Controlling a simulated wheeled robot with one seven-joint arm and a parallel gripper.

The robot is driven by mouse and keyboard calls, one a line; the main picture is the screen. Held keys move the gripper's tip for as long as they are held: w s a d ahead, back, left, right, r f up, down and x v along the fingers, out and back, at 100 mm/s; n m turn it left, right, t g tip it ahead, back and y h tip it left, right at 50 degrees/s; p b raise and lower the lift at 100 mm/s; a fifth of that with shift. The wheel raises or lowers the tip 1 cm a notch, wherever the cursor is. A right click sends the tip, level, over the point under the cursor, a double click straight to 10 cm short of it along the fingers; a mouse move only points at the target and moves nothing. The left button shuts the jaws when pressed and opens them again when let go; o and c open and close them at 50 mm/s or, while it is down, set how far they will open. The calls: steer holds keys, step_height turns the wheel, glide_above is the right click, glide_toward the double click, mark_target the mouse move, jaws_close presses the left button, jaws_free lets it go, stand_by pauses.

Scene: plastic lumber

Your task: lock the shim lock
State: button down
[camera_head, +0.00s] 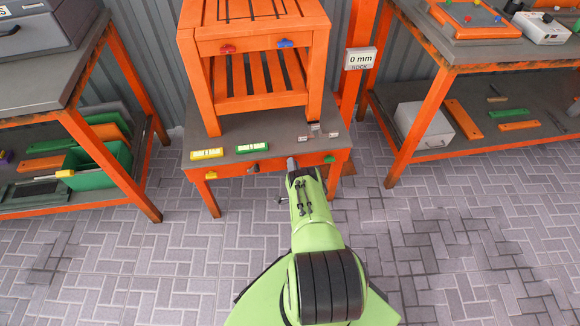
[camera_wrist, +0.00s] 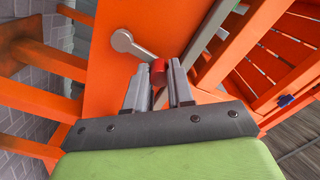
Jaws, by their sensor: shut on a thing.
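The shim lock appears as a grey lever (camera_wrist: 135,46) with a round hub, on an orange panel in the wrist view. It slants down to the right to a red knob (camera_wrist: 158,72). My gripper (camera_wrist: 160,76) is shut on the red knob, with one finger on each side of it. In the head view my gripper (camera_head: 291,164) is at the front edge of the low orange bench (camera_head: 230,168). The lever and its knob are hidden or too small to tell there.
An orange slatted stand (camera_head: 260,47) rests on the bench. Yellow (camera_head: 207,154) and green (camera_head: 253,148) pieces lie near its front edge, with small grey blocks (camera_head: 314,127) to the right. A "0 mm DOCK" sign (camera_head: 360,58) is at right. Shelved benches flank both sides; the foreground floor is clear.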

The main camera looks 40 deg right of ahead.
steer(key=m, duration=0.1)
steer(key=s+d+m, duration=0.1)
steer(key=m, duration=0.1)
steer(key=d+f+m, duration=0.1)
steer(key=m, duration=0.1)
steer(key=shift+s, duration=0.15)
stand_by(0.4)
steer(key=c, duration=1)
jaws_free()
steer(key=shift+a, duration=0.1)
